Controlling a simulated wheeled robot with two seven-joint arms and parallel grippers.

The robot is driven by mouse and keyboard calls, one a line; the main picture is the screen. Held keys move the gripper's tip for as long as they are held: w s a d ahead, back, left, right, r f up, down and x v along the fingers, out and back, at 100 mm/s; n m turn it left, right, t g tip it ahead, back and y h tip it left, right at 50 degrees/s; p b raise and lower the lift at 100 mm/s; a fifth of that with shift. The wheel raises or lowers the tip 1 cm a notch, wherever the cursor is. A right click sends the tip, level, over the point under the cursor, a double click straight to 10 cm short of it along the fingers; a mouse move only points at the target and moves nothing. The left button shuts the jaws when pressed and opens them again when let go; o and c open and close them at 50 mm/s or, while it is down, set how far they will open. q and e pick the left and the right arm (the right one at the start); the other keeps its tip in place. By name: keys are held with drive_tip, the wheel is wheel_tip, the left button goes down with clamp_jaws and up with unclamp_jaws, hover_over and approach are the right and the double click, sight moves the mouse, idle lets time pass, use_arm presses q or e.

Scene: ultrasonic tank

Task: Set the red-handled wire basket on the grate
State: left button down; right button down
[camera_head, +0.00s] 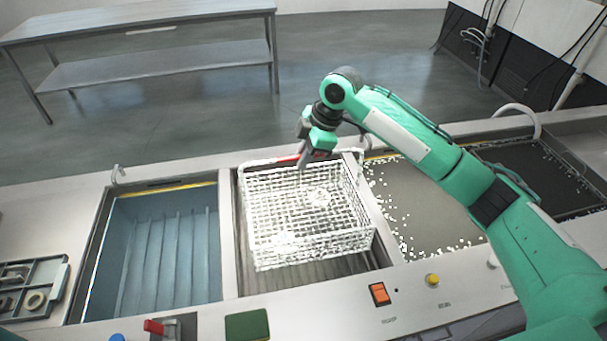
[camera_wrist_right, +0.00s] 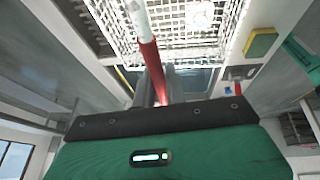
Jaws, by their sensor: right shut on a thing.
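My right gripper (camera_head: 304,160) is shut on this handle, reaching down from above. The slatted grate (camera_head: 330,272) shows in the middle bay below the basket's near edge; the basket hides most of it. I cannot tell whether the basket's bottom touches the grate. My left gripper is not in view.
A blue-lined tank (camera_head: 165,255) lies left of the middle bay. A bay with grey liquid and white foam (camera_head: 410,205) is to the right, partly behind my right arm. The front panel has an orange switch (camera_head: 380,294) and a yellow button (camera_head: 432,279). A parts tray (camera_head: 35,285) sits far left.

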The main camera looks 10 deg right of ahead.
wheel_tip(320, 180, down, 7)
drive_tip(key=p, duration=0.1)
drive_tip(key=c, duration=1.5)
unclamp_jaws()
drive_tip(key=shift+f, duration=0.1)
drive_tip(key=shift+o, duration=0.2)
drive_tip(key=shift+d, duration=0.1)
drive_tip(key=b+v, duration=0.2)
drive_tip(key=v, duration=1)
drive_tip(key=shift+s, duration=0.15)
